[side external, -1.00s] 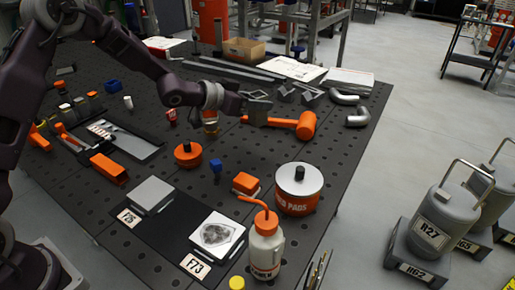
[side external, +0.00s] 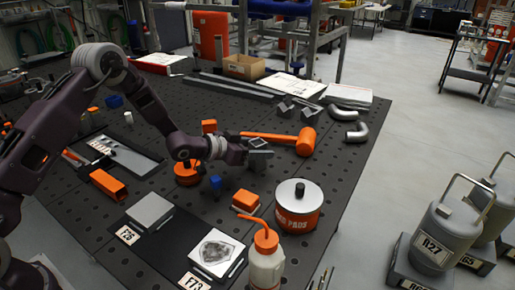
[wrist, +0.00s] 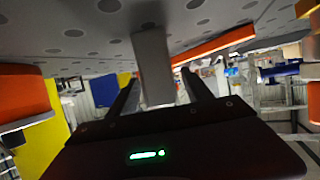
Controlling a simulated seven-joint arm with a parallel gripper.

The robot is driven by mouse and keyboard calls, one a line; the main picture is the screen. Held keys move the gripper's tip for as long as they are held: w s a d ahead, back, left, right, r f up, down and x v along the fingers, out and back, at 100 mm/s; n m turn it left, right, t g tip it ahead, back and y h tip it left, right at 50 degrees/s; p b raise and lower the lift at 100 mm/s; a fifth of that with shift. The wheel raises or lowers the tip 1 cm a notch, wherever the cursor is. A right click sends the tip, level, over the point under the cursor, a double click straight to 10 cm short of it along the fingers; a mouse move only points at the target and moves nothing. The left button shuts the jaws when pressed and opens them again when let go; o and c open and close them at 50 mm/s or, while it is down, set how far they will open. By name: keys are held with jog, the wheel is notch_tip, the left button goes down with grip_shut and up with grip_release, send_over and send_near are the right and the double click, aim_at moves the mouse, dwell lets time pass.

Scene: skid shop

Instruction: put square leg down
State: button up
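The square leg is a plain grey bar in the wrist view (wrist: 152,62), standing between the two dark fingers of my gripper (wrist: 160,82). The fingers appear closed on its sides. In the side external view my gripper (side external: 258,148) is low over the middle of the table, with a short grey piece (side external: 260,158) at its fingers. It is in front of the orange mallet's handle and to the right of the orange round knob (side external: 187,173). Whether the leg's end touches the table is not clear.
The dark perforated table (side external: 335,165) holds the orange mallet (side external: 305,142), a blue knob (side external: 215,182), an orange block (side external: 246,201), a white-lidded orange tin (side external: 298,208) and a squeeze bottle (side external: 266,262). Bent grey pipes (side external: 357,133) lie at the right edge.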

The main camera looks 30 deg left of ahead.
jog(key=shift+s+a+r, duration=0.1)
jog(key=shift+s+r, duration=0.15)
jog(key=s+a+r+n+g+y, duration=0.1)
jog(key=s+a+r+g+y, duration=0.2)
jog(key=s+r, duration=0.7)
jog(key=s+a+r+n+y, duration=0.1)
jog(key=s+a+r+y, duration=0.3)
jog(key=s+r, duration=0.6)
jog(key=s+d+n+g+h, duration=0.1)
jog(key=s+d+g, duration=0.1)
jog(key=s, duration=1)
jog(key=s+d+f+n+g+h, duration=0.1)
jog(key=s+d+g, duration=0.1)
jog(key=s, duration=1.1)
jog(key=shift+f, duration=0.25)
